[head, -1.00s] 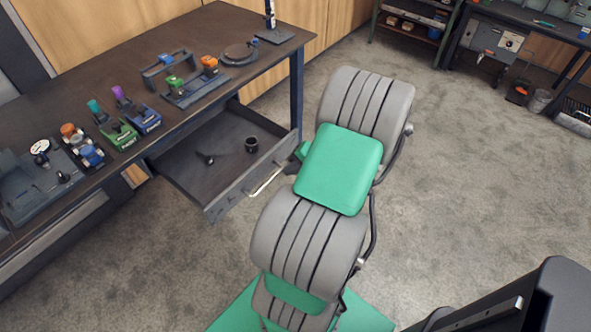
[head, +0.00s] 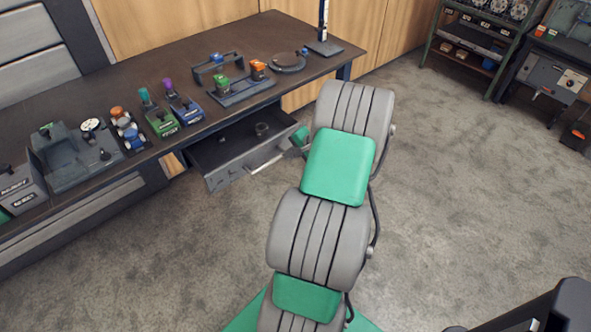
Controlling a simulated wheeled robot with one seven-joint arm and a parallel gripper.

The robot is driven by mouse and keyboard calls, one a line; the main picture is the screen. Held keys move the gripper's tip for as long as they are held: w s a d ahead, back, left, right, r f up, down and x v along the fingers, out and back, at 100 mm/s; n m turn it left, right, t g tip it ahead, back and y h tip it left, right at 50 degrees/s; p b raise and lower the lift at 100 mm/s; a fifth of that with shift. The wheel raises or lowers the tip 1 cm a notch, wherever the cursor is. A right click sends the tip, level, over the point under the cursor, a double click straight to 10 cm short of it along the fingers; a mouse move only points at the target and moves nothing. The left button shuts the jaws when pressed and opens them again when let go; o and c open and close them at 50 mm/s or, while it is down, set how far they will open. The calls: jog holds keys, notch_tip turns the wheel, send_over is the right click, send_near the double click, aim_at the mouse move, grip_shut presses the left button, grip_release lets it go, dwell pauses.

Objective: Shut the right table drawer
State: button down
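The right table drawer (head: 233,165) is under the right part of the dark workbench (head: 130,75) in the head view. It is partly open, with its front panel standing out from the bench. A dark round item (head: 262,130) shows inside it. A pale bar handle (head: 266,163) runs along the drawer front. My gripper (head: 299,140) is at the right end of the drawer front, close to the handle. My arm hides most of it, so I cannot see its fingers or whether it touches the drawer.
The bench top holds several fixtures and tools, including a grey fixture (head: 72,160) and a round disc (head: 287,62). A green-framed shelf (head: 470,45) and a grey box unit (head: 551,75) stand at the back right. The concrete floor (head: 450,190) right of my arm is clear.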

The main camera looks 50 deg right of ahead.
aim_at(264, 131)
jog(key=w, duration=0.4)
jog(key=w+d+b, duration=0.1)
jog(key=w, duration=0.4)
jog(key=w+b, duration=0.1)
jog(key=w, duration=0.3)
jog(key=shift+w+d+f, duration=0.1)
jog(key=shift+w+d, duration=0.1)
jog(key=shift+d, duration=0.2)
jog(key=shift+w, duration=0.25)
jog(key=shift+w+d, duration=0.1)
jog(key=shift+r, duration=0.25)
